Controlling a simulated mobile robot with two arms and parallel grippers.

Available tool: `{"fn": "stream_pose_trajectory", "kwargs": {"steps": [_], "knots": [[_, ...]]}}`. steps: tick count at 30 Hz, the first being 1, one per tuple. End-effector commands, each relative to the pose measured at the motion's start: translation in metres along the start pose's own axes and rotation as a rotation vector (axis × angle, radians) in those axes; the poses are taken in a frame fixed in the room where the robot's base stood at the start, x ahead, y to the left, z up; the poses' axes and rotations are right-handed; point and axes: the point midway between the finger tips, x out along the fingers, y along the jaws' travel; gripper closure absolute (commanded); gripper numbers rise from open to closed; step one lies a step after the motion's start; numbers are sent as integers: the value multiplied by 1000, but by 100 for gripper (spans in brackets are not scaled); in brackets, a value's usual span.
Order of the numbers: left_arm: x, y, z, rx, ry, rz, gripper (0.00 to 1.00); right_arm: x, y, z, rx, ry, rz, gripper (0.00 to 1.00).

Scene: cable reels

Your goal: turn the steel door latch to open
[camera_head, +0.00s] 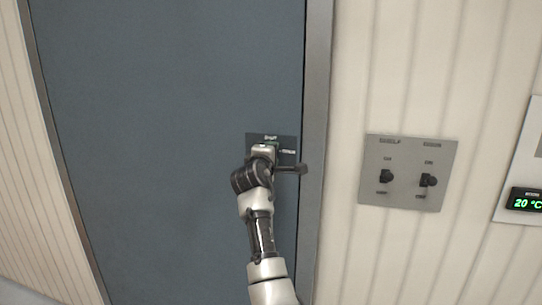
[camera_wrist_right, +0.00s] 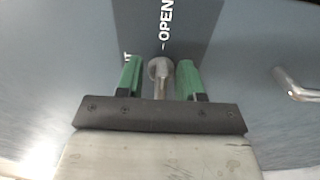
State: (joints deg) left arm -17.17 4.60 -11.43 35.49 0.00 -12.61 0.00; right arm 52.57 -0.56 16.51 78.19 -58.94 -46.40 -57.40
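The steel door latch (camera_wrist_right: 161,78) shows in the right wrist view as a round hub with a short bar, in front of a dark plate marked OPEN (camera_wrist_right: 190,28). My right gripper (camera_wrist_right: 160,75) is open, with one green finger on each side of the latch and a visible gap to each. In the head view my right gripper (camera_head: 267,147) is at the latch plate (camera_head: 287,143) near the door's right edge and hides the latch there. Only the end of a second word shows left of the latch in the wrist view. My left gripper is not in view.
The blue-grey door (camera_head: 170,110) looks closed in its frame (camera_head: 316,110). A steel lever handle (camera_wrist_right: 298,88) sticks out close to my right gripper. A switch panel (camera_head: 408,172) and a 20 °C display (camera_head: 526,200) are on the wall to the right.

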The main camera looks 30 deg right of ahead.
Motion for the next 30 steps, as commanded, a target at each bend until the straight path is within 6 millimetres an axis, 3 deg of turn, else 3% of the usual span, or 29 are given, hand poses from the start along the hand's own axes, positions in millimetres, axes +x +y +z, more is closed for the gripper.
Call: {"fn": "stream_pose_trajectory", "kwargs": {"steps": [11, 24, 30], "knots": [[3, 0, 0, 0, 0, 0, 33, -7, -3, 0, -3, 0, -2, 62], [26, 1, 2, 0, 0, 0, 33, -87, -3, -1, 1, 1, -1, 62], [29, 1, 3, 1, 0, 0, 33, -105, -2, -1, -1, 0, -1, 62]]}}
